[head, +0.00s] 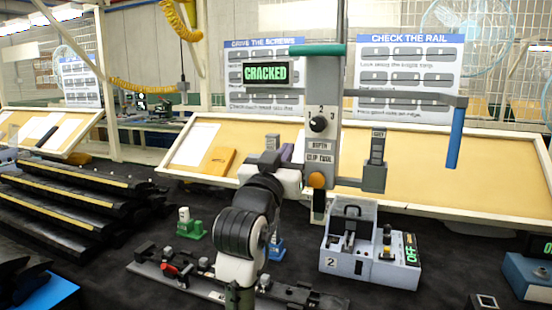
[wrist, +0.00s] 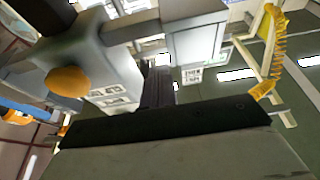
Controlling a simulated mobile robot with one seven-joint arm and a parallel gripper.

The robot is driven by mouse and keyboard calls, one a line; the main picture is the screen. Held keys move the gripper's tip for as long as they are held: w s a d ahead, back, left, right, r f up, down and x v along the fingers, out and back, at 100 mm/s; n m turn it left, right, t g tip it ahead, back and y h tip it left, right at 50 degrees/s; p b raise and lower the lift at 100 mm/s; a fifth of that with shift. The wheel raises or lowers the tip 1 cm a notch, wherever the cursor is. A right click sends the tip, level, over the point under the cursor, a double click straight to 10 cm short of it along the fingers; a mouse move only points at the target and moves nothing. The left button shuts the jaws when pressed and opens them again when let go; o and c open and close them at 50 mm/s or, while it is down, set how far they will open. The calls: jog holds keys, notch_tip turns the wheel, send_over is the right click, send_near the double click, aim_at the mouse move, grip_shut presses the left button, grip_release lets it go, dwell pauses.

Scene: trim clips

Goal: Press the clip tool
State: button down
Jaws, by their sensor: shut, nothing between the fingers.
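My gripper (wrist: 158,88) is shut and empty, pointing up beside the tool's grey body. It appears apart from the orange button. In the head view my wrist is just left of the column, and the fingertips are hard to make out.
A dark rail (head: 205,284) with several small clips, one red, lies in front. A grey box (head: 366,262) marked 2 with a green OFF display stands right of it. A green block (head: 191,229) is at left. A blue rod (head: 455,137) hangs from the tool's right arm.

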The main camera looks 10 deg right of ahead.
jog(key=shift+s+a+f, duration=0.1)
jog(key=shift+a+f, duration=0.05)
jog(key=shift+f, duration=1.8)
notch_tip(320, 180, down, 22)
jog(key=b, duration=1.5)
